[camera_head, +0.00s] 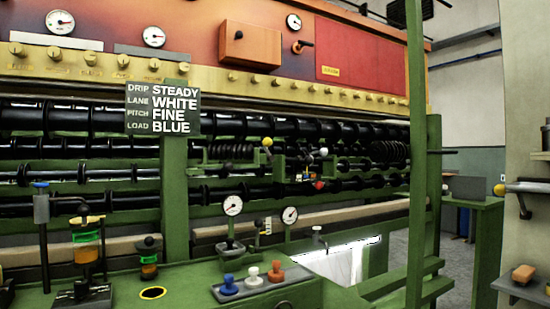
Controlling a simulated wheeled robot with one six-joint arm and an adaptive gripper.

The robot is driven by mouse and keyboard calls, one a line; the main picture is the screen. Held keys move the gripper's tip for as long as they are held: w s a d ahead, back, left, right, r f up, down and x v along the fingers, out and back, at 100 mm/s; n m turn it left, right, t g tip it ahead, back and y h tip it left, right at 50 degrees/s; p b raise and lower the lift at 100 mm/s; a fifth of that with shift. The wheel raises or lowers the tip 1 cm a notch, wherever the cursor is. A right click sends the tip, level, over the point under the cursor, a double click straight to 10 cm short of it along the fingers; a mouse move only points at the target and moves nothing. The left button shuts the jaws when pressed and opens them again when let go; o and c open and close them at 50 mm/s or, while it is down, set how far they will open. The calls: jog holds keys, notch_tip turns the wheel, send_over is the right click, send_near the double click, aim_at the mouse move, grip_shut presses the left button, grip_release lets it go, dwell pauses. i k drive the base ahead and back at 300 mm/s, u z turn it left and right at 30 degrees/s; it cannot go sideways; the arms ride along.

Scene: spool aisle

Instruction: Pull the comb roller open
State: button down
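Several black horizontal rollers run across the green machine frame. One roller in the middle row has close ridges like a comb, on a left stretch (230,152) and a right stretch (387,150). Between these sits a dark bracket assembly with a yellow ball knob (267,141), a white ball knob (323,152) and a red ball knob (319,185). I cannot tell for sure which part is the comb roller or whether it is open. My gripper is not in view.
A green post (175,200) carries a sign (163,109) reading drip steady, lane white, pitch fine, load blue. Blue, white and orange-red knobs stand on a front tray (262,286). A tall green upright (418,150) stands right of the rollers. Floor shows behind it.

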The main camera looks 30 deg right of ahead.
aim_at(215, 152)
jog(key=z, duration=0.85)
jog(key=i, duration=0.65)
jog(key=u, duration=0.65)
